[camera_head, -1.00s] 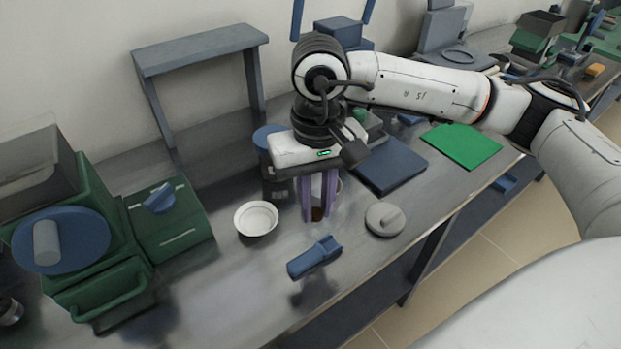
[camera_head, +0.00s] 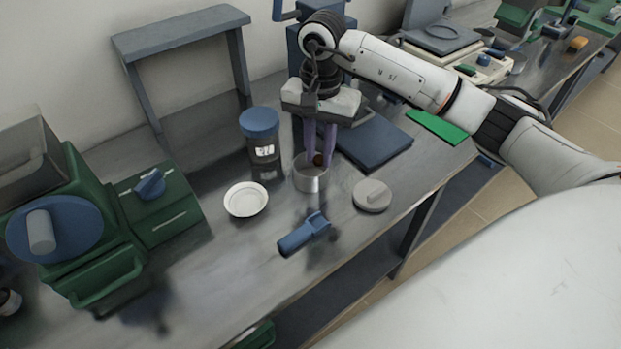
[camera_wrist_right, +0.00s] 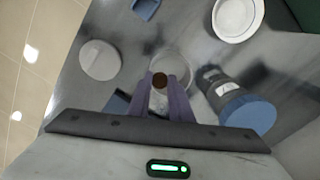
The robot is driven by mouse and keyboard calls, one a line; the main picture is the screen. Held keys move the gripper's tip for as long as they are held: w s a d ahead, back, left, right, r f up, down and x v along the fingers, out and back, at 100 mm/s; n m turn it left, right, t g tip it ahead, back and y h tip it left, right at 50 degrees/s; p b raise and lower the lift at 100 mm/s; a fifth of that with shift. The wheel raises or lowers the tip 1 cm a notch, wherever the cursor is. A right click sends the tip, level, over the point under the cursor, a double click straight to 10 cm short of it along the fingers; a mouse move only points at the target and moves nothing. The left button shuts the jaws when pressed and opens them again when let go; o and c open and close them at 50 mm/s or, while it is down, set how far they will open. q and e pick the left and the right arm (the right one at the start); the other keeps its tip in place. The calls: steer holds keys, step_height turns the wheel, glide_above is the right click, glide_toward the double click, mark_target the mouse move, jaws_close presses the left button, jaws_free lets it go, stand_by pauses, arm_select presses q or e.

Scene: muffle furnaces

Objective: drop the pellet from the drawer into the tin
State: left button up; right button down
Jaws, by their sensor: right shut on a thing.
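My right gripper (camera_head: 318,158) points down over the tin (camera_head: 311,181), an open grey metal cup on the steel table. Its purple fingers are shut on a small dark brown pellet (camera_head: 318,158). The pellet also shows between the fingertips in the right wrist view (camera_wrist_right: 159,80), over the mouth of the tin (camera_wrist_right: 182,70). I cannot tell exactly how far the fingertips reach into the tin. The drawer (camera_head: 107,280) is a green handled front low on the green machine at the left; it looks closed. My left gripper is not in view.
A white dish (camera_head: 246,200) stands left of the tin, and a blue-lidded jar (camera_head: 260,135) behind it. A round grey lid (camera_head: 372,195) lies to the right. A blue scoop-like tool (camera_head: 304,235) lies in front. A dark blue pad (camera_head: 374,143) lies behind right.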

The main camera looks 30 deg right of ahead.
steer(key=shift+f, duration=0.35)
steer(key=c, duration=1.5)
jaws_free()
steer(key=shift+c, duration=0.2)
step_height(320, 180, up, 10)
steer(key=shift+r, duration=0.15)
